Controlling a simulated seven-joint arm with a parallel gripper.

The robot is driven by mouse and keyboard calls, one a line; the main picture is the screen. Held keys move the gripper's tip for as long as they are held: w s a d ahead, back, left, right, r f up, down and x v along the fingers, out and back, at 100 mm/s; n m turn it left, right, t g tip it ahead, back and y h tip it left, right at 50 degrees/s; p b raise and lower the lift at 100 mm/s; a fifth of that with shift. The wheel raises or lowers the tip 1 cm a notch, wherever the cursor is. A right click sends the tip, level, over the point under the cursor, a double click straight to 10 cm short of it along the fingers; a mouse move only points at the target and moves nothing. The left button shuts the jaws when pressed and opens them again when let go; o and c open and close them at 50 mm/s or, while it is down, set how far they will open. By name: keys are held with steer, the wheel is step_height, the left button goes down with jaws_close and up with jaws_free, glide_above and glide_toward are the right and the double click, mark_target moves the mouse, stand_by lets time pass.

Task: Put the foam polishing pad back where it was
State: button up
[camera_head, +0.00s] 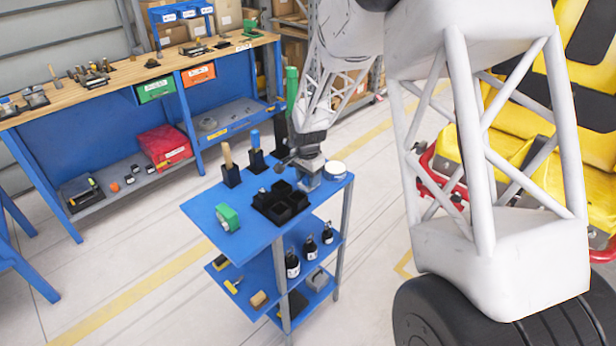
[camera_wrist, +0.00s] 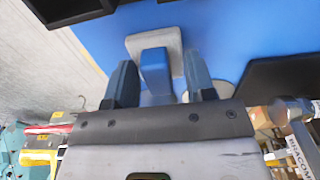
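The foam polishing pad appears to be the pale grey block with a blue grip, which shows in the wrist view (camera_wrist: 154,68). In the head view its grey part (camera_head: 309,181) is at the blue cart top, just right of the black compartment tray, partly hidden by my gripper. My gripper (camera_head: 306,162) points down over it. In the wrist view my fingers (camera_wrist: 161,80) stand apart on either side of the blue grip, with a visible gap at the right finger. I cannot tell for sure whether the pad touches the cart top.
The black compartment tray (camera_head: 281,203) stands close left of the pad. A round white-lidded tin (camera_head: 335,169) is close right. Upright tools in black holders (camera_head: 231,175) line the back. A green roll (camera_head: 228,217) lies at left. Bottles (camera_head: 292,263) stand on the shelf below.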

mark_target(308, 177)
steer(key=shift+r, duration=0.1)
step_height(308, 177, up, 12)
steer(key=shift+s+a, duration=0.15)
steer(key=shift+s, duration=0.05)
stand_by(0.8)
stand_by(0.5)
steer(key=shift+r, duration=0.1)
steer(key=s+d+r+n, duration=0.1)
steer(key=s+d+r, duration=0.3)
steer(key=s, duration=0.3)
steer(key=s+d+r+n+t, duration=0.1)
steer(key=s+d+r+n, duration=0.2)
steer(key=s, duration=0.4)
steer(key=s+d+r, duration=0.4)
steer(key=s+r, duration=0.2)
steer(key=s, duration=0.1)
steer(key=s+d+n, duration=0.2)
steer(key=s+d, duration=0.1)
steer(key=s, duration=0.8)
steer(key=s+d+n+t, duration=0.1)
steer(key=s+d+n, duration=0.1)
steer(key=s, duration=0.9)
steer(key=shift+s+d+f+n, duration=0.2)
steer(key=shift+s+d+n, duration=0.05)
steer(key=shift+d+n, duration=0.15)
